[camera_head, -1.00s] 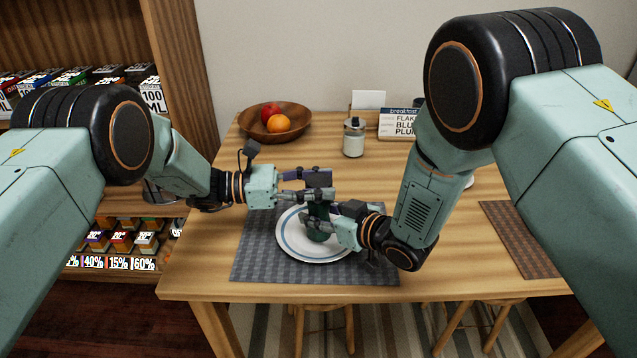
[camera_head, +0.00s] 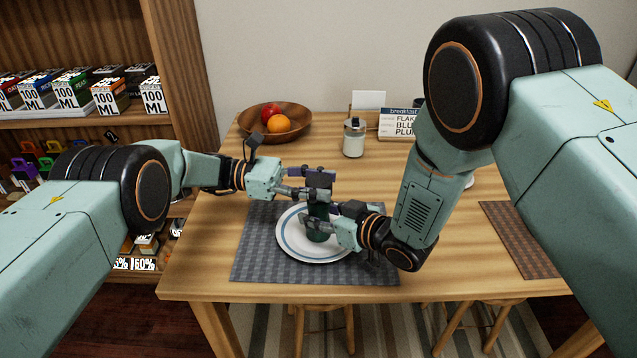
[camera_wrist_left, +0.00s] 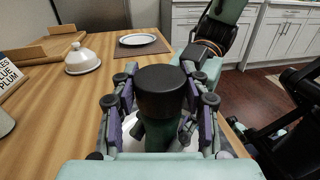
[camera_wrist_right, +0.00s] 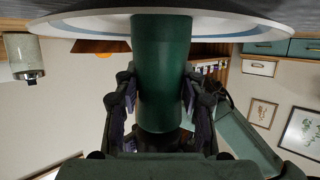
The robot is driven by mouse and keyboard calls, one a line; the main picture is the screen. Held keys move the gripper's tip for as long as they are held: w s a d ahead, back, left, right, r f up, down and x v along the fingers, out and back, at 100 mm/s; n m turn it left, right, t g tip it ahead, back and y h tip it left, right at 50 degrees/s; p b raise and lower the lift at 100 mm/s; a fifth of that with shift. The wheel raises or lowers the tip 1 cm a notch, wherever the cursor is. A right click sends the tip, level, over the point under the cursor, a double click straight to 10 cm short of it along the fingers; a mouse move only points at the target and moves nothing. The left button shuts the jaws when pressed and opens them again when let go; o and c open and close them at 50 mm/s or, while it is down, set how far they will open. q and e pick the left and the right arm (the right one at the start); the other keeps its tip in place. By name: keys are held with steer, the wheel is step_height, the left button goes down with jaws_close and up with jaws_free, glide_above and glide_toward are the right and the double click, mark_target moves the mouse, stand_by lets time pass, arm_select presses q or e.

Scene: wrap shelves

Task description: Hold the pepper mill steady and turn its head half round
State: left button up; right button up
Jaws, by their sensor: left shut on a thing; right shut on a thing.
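The pepper mill (camera_head: 318,211) stands upright over a white plate with a blue ring (camera_head: 291,240). Its dark green body (camera_wrist_right: 160,72) fills the middle of the right wrist view, which is upside down. Its black head (camera_wrist_left: 160,92) shows in the left wrist view between the fingers. My left gripper (camera_head: 316,188) is shut on the head from the left. My right gripper (camera_head: 312,222) is shut on the body lower down, from the right. The two grippers are close, one above the other, and hide much of the mill in the head view.
The plate lies on a grey placemat (camera_head: 255,262). A brown placemat (camera_head: 520,240) lies at right. A shelf of boxes (camera_head: 75,95) stands left of the table.

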arm_select(q)
steer(key=o, duration=1.2)
steer(key=shift+w+a, duration=0.25)
steer(key=shift+a, duration=1)
steer(key=shift+w+a, duration=0.2)
steer(key=shift+a, duration=1)
steer(key=shift+w+a, duration=0.25)
steer(key=shift+a, duration=1)
